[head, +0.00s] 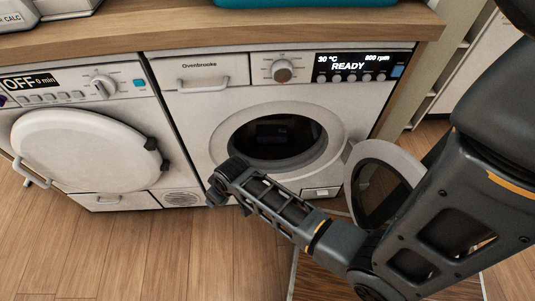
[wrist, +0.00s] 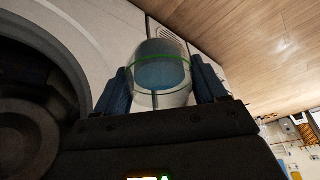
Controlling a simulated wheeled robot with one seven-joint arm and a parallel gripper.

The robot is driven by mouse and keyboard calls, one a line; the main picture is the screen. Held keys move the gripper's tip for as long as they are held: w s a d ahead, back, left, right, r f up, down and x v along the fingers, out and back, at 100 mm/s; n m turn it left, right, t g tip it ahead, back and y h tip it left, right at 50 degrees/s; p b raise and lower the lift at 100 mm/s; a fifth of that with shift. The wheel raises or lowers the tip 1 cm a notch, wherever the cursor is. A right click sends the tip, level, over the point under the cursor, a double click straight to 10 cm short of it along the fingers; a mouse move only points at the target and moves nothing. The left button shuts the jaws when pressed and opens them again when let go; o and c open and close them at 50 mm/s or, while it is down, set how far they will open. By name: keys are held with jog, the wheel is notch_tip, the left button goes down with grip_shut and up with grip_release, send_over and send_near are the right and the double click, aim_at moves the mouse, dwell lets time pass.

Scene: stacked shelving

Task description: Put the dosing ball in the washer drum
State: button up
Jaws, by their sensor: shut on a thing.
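The dosing ball (wrist: 162,72), clear with blue contents and a green band, is between the two fingers of my gripper (wrist: 163,88) in the wrist view. My gripper is shut on it. In the head view my gripper (head: 218,188) is in front of the washer, below and left of the drum opening, and I cannot make out the ball there. The washer drum (head: 276,136) is dark inside, and its round door (head: 416,166) stands open to the right. The opening also shows at the left of the wrist view (wrist: 30,120), beside the gripper.
A second machine (head: 90,150) with a closed round white door stands to the left, its display reading OFF. A wooden countertop (head: 200,30) runs above both. The washer's panel (head: 352,66) reads READY. The wooden floor (head: 150,250) in front is clear at the left.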

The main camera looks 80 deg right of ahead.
jog(key=s+d+f+m+g+h+b, duration=0.1)
jog(key=s+d+f+m+b, duration=0.2)
jog(key=s+d+f+b, duration=0.4)
jog(key=s+d+f+m+g+h+b, duration=0.1)
jog(key=s+d+f+m+b, duration=0.15)
jog(key=s+d, duration=0.5)
jog(key=w+d+b, duration=0.3)
jog(key=d+b, duration=0.3)
jog(key=d, duration=1.1)
jog(key=shift+w+a+f+b, duration=0.1)
jog(key=shift+f+b, duration=0.9)
jog(key=shift+f, duration=0.8)
jog(key=shift+w+a+f+b, duration=0.1)
jog(key=shift+f+b, duration=0.9)
jog(key=shift+f, duration=0.8)
jog(key=shift+d+f+b, duration=0.25)
jog(key=shift+f+b, duration=0.1)
jog(key=shift+f, duration=0.15)
jog(key=o, duration=1.2)
jog(key=shift+c, duration=0.2)
